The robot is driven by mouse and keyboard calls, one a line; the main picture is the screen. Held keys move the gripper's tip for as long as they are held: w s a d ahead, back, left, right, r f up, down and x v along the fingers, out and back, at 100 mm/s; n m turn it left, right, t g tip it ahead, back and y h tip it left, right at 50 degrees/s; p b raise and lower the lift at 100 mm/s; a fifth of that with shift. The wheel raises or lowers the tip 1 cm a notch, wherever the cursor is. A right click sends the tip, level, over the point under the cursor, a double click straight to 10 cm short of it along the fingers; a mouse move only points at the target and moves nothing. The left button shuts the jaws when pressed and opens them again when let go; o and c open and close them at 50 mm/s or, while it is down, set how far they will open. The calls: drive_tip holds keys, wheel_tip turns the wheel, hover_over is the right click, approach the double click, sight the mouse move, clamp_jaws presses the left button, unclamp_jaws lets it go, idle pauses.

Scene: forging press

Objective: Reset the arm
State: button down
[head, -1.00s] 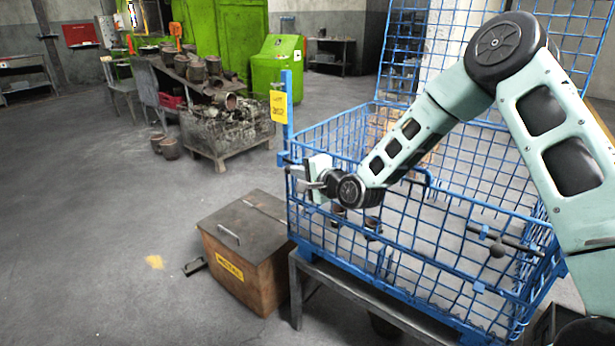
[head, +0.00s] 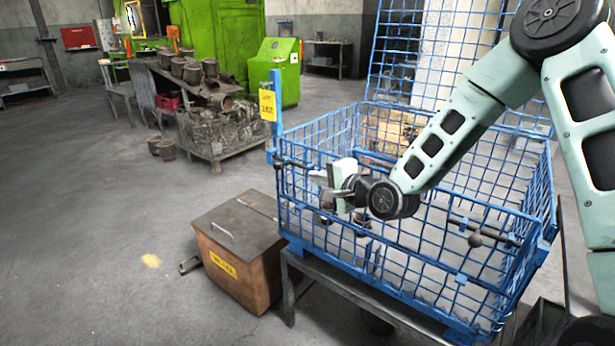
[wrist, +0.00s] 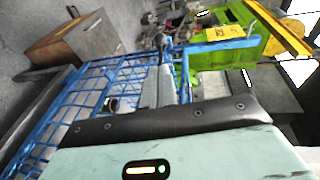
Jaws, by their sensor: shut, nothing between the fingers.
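My pale green arm reaches in from the right in the head view. My gripper (head: 318,183) is at its end, over the left part of the blue wire cage (head: 462,283), near the cage's left upper rim. The gripper is shut and I see nothing held in it. In the wrist view, the blue cage (wrist: 62,112) lies to the left, beyond the pale green wrist housing.
A brown lidded box (head: 238,262) stands on the floor left of the cage. A yellow tag (head: 267,105) hangs on the cage's corner post. A table with several pots (head: 193,72), a mesh crate (head: 215,150) and green machines (head: 277,70) stand behind.

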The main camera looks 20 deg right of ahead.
drive_tip(key=shift+v, duration=0.75)
drive_tip(key=s+a+n+g+h+p, duration=0.1)
drive_tip(key=s+a+n+g, duration=0.4)
drive_tip(key=s, duration=0.3)
drive_tip(key=s+a+n+g+h+p, duration=0.1)
drive_tip(key=s+a+n+g, duration=0.35)
drive_tip(key=s+n, duration=0.3)
drive_tip(key=s+d+r+n+g+h+p, duration=0.1)
drive_tip(key=s+r+n+g+h, duration=0.1)
drive_tip(key=s, duration=0.9)
drive_tip(key=s+d+r+n+g+h+p, duration=0.1)
drive_tip(key=s+r+n+g+h, duration=0.1)
drive_tip(key=s+n, duration=0.4)
drive_tip(key=s+r+g, duration=0.1)
drive_tip(key=s, duration=0.4)
drive_tip(key=shift+d+r, duration=0.2)
drive_tip(key=shift+r, duration=0.2)
